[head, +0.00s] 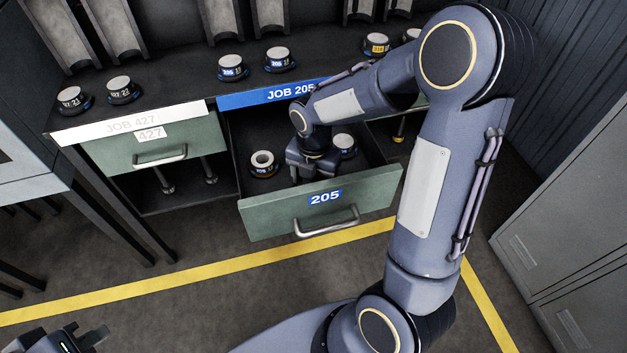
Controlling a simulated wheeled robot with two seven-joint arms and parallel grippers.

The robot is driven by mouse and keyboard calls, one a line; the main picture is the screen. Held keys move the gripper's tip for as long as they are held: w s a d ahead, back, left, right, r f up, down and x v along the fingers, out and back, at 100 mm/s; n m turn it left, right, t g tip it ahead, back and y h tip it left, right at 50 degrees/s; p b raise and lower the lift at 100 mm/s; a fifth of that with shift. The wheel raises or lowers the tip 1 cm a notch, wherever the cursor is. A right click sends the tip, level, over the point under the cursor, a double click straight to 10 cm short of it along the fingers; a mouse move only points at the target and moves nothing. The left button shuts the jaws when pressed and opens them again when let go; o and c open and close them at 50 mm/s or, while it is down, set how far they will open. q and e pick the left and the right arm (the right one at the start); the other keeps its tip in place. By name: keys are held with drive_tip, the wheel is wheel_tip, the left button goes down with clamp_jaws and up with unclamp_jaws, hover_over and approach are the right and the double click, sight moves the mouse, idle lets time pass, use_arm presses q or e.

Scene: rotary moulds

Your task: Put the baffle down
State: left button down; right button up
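The open green drawer labelled 205 (270,215) holds two short round dark pieces with blue bands. One piece (262,162) has a pale ring top and sits left of my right gripper. The other (344,143) has a pale flat top and sits behind it to the right. My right gripper (311,172) points down inside the drawer between them. Its fingertips and anything between them are hidden, so I cannot tell what it holds. My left gripper (84,338) is at the bottom left corner, partly cut off, with its fingers apart and nothing visible between them.
The dark bench top (180,95) carries several round pieces, including two labelled 205 (232,67) behind the blue JOB 205 strip (265,95). A closed JOB 427 drawer (160,150) is to the left. Grey cabinets (570,230) stand right. The floor before the drawer is clear.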

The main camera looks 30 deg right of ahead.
drive_tip(key=shift+f, duration=0.1)
drive_tip(key=o, duration=1.2)
